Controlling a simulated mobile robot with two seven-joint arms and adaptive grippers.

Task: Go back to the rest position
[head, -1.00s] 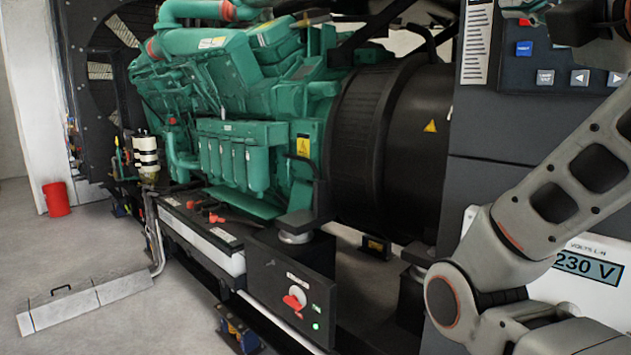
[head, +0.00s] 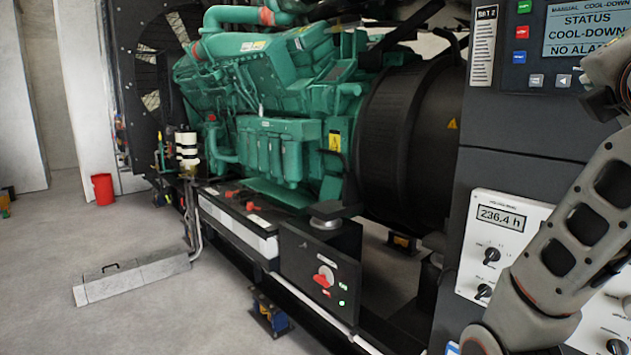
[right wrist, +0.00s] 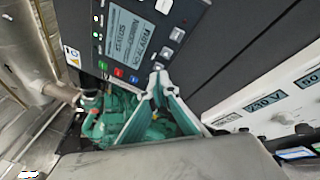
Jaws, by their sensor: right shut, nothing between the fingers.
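My right arm (head: 570,240) comes in at the right of the head view, in front of the dark control cabinet. Its gripper is not clearly visible there. In the right wrist view my right gripper (right wrist: 158,82) is shut and empty, its two fingertips together close in front of the control panel's lower edge; whether they touch it I cannot tell. The control panel (head: 530,82) has a lit screen (head: 588,32) reading "STATUS COOL-DOWN"; the screen also shows in the right wrist view (right wrist: 128,35). My left gripper is in neither view.
The green engine (head: 270,90) and black generator housing (head: 405,140) fill the middle. A black box with a red switch (head: 323,278) juts out at the front. A white meter panel (head: 497,240) is near my arm. A red bucket (head: 103,190) stands left; floor there is mostly clear.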

